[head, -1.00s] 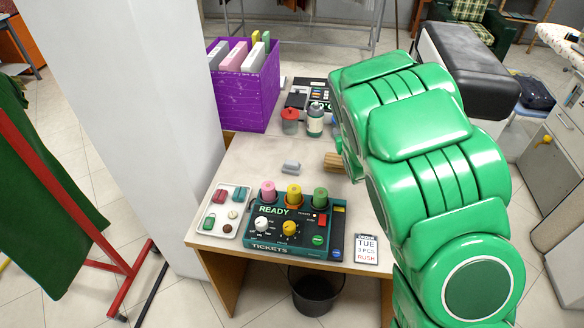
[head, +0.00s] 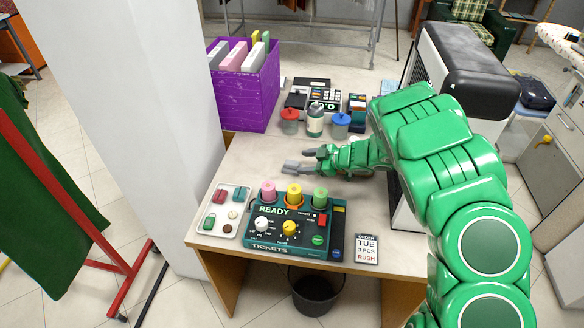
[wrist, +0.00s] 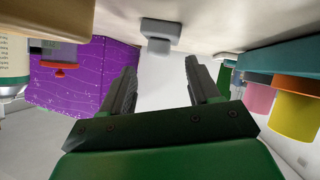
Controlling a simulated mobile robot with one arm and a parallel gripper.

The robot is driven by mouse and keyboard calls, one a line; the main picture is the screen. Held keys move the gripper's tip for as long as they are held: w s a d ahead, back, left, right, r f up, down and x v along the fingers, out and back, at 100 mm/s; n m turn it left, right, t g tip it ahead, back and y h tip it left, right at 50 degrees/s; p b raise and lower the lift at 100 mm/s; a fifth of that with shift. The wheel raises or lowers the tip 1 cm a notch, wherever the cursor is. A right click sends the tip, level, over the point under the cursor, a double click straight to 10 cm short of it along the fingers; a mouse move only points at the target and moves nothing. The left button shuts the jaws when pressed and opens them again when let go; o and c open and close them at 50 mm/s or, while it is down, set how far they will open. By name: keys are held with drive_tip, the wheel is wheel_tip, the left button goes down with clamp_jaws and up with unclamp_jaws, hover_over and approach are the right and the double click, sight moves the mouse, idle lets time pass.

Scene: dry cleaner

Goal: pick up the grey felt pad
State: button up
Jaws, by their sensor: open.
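The grey felt pad (head: 290,166) is a small light-grey block on the pale counter, behind the green ticket device. It also shows in the wrist view (wrist: 160,32), at the top middle, ahead of my fingertips and roughly in line with the gap between them. My gripper (head: 307,161) reaches in from the right, low over the counter, with its fingertips close to the pad's right side. In the wrist view my gripper (wrist: 160,65) has its two dark fingers apart with nothing between them.
The ticket device (head: 290,228) with pink, orange and green spools stands in front of the pad. A tray of small pieces (head: 207,225) lies front left. Lidded jars (head: 315,122) and a purple bin (head: 245,95) stand behind. The counter left of the pad is clear.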

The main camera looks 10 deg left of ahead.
sight(296, 165)
drive_tip(key=shift+s+f, duration=0.2)
drive_tip(key=shift+x, duration=2.5)
drive_tip(key=shift+f, duration=0.1)
drive_tip(key=shift+s, duration=0.1)
drive_tip(key=c, duration=0.8)
